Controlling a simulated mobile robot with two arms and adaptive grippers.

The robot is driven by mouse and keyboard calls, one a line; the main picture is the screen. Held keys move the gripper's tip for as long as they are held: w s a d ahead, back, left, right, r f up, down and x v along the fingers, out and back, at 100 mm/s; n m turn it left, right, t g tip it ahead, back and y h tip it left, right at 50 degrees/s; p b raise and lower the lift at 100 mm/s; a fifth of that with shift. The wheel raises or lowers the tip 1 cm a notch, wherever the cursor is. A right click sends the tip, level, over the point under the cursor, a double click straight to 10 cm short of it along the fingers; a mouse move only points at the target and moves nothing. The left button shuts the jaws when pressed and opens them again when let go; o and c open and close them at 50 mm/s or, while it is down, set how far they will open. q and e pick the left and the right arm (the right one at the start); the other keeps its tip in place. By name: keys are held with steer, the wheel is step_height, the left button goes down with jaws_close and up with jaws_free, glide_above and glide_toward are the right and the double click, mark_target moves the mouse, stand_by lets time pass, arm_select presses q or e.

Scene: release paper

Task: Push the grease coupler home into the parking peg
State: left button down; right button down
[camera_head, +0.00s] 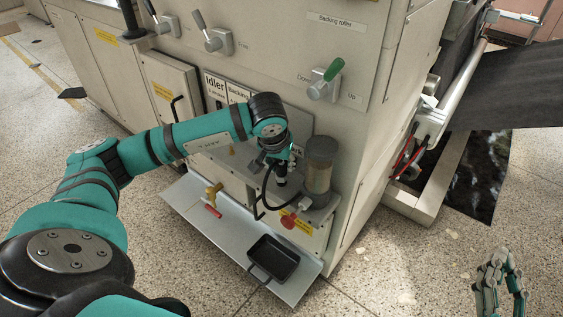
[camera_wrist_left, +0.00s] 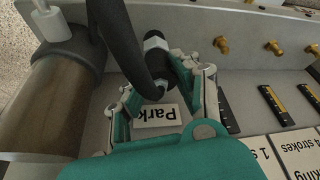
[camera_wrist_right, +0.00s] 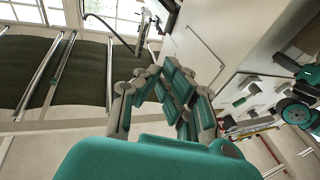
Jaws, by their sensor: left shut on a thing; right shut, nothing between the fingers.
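My left gripper (camera_head: 281,165) is shut on the grease coupler (camera_wrist_left: 154,46), at the panel beside the clear grease cylinder. The coupler has a silver collar and a thick black hose (camera_wrist_left: 120,38) running from it. The "Park" label (camera_wrist_left: 155,116) lies just by the fingers in the left wrist view. The parking peg cannot be made out; the coupler and fingers cover that area, so I cannot tell how they meet. My right gripper (camera_head: 499,270) is shut and empty, low at the right over the floor, far from the panel.
The grease cylinder (camera_head: 319,165) stands close right of my left gripper, with a red knob (camera_head: 289,222) below. Brass fittings (camera_wrist_left: 221,45) line the panel. A grey shelf (camera_head: 226,239) beneath holds a black tray (camera_head: 272,259) and a red-handled brass item (camera_head: 213,200). Floor at right is open.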

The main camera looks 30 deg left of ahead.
arm_select(q)
steer(key=shift+f, duration=0.2)
steer(key=c, duration=0.9)
jaws_free()
steer(key=v, duration=1.2)
arm_select(e)
steer(key=shift+s+a+r+t, duration=0.1)
steer(key=shift+s+r+t, duration=0.05)
steer(key=shift+r+t, duration=0.45)
arm_select(q)
steer(key=shift+s+f, duration=0.1)
steer(key=shift+s, duration=0.05)
arm_select(e)
steer(key=shift+s, duration=0.1)
